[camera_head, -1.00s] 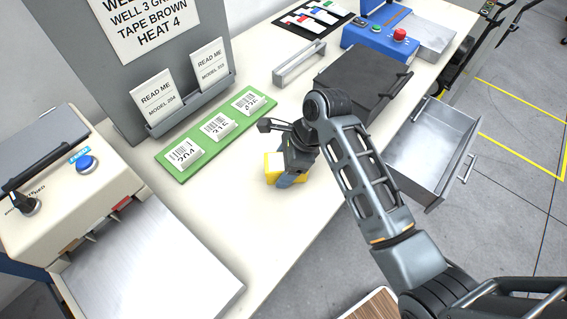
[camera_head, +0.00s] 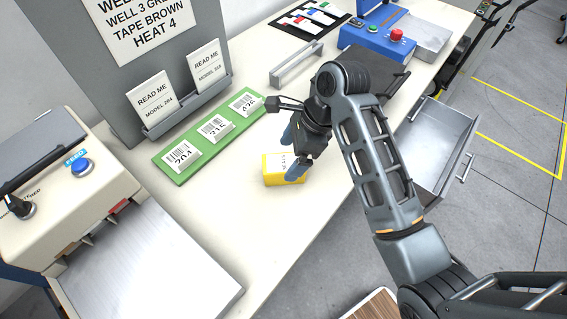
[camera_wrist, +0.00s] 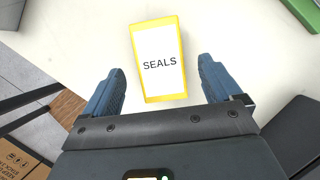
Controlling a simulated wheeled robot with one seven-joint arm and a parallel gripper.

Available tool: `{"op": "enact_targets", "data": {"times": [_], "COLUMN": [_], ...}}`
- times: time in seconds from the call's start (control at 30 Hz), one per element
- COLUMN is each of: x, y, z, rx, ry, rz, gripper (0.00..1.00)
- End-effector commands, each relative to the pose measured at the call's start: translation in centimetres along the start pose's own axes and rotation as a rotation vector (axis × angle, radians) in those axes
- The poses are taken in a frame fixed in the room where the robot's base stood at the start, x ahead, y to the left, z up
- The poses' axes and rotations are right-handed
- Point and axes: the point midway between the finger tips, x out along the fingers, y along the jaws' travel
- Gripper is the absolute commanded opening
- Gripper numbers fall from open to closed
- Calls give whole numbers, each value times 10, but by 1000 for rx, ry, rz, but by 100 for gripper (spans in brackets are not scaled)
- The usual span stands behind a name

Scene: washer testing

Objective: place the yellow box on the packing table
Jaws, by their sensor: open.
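The yellow box (camera_head: 284,168) stands on the pale top of the packing table (camera_head: 235,215), in front of the green label strip. In the wrist view the yellow box (camera_wrist: 159,60) has a white label reading SEALS and lies just ahead of and between my two fingers. My gripper (camera_head: 290,150) is open and empty above and beside the box in the head view. Its blue fingers also show in the wrist view (camera_wrist: 160,88), spread wider than the box. One finger overlaps part of the box in the head view.
A green strip (camera_head: 173,172) with barcode cards lies behind the box. A grey board with READ ME cards (camera_head: 153,103) stands at the back. A machine with a blue button (camera_head: 81,165) is at left. An open metal drawer (camera_head: 432,150) sits at right. Bare table lies in front of the box.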

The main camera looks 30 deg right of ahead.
Motion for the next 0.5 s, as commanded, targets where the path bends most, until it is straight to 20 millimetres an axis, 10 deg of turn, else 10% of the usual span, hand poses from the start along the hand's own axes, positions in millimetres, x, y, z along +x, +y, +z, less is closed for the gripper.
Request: {"op": "enact_targets", "data": {"times": [0.5], "x": [-61], "y": [0], "z": [0], "rx": [-1], "ry": [0], "rz": [0], "gripper": [92]}}
